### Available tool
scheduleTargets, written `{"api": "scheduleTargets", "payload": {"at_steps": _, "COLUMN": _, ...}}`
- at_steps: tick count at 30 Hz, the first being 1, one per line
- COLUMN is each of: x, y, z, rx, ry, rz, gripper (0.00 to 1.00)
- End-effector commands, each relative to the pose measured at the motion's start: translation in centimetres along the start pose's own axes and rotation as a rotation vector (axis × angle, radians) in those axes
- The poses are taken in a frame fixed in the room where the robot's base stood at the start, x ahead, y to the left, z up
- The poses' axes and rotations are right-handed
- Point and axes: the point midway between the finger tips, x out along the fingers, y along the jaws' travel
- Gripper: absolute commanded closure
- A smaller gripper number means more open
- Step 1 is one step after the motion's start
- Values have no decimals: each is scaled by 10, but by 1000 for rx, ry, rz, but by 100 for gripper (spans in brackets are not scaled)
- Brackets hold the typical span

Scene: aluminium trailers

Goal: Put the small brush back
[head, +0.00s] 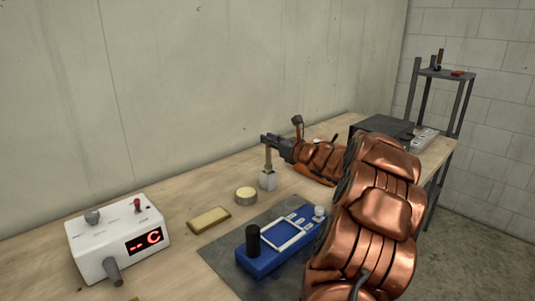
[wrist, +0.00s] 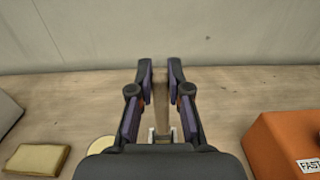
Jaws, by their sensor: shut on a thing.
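The small brush (head: 268,158) has a slim brown handle and stands about upright. My gripper (head: 268,139) is shut on its upper part. The brush's lower end meets the top of a small light grey holder (head: 268,181) on the bench; I cannot tell how far it goes in. In the wrist view the brush (wrist: 160,98) shows as a brown strip between the two fingers of my gripper (wrist: 160,72). Part of the holder shows pale below it, mostly hidden by the gripper body.
On the wooden bench are a round tin (head: 246,195), a yellow block (head: 208,220), a white box with a red display (head: 118,237) and a blue device (head: 275,246) on a dark mat. An orange box (wrist: 288,143) stands right of my gripper. The wall is close behind.

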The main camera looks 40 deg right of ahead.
Motion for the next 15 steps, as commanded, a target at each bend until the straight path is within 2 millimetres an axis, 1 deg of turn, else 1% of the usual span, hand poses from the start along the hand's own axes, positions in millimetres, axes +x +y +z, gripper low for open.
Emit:
{"api": "scheduleTargets", "payload": {"at_steps": 4, "x": 0, "y": 0, "z": -12, "rx": 3, "ry": -1, "rz": 1, "gripper": 100}}
{"api": "scheduleTargets", "payload": {"at_steps": 9, "x": 1, "y": 0, "z": -35, "rx": 4, "ry": -1, "rz": 1, "gripper": 100}}
{"api": "scheduleTargets", "payload": {"at_steps": 12, "x": 1, "y": 1, "z": -42, "rx": 1, "ry": -1, "rz": 2, "gripper": 100}}
{"api": "scheduleTargets", "payload": {"at_steps": 15, "x": 2, "y": 2, "z": -43, "rx": -1, "ry": -1, "rz": 3, "gripper": 100}}
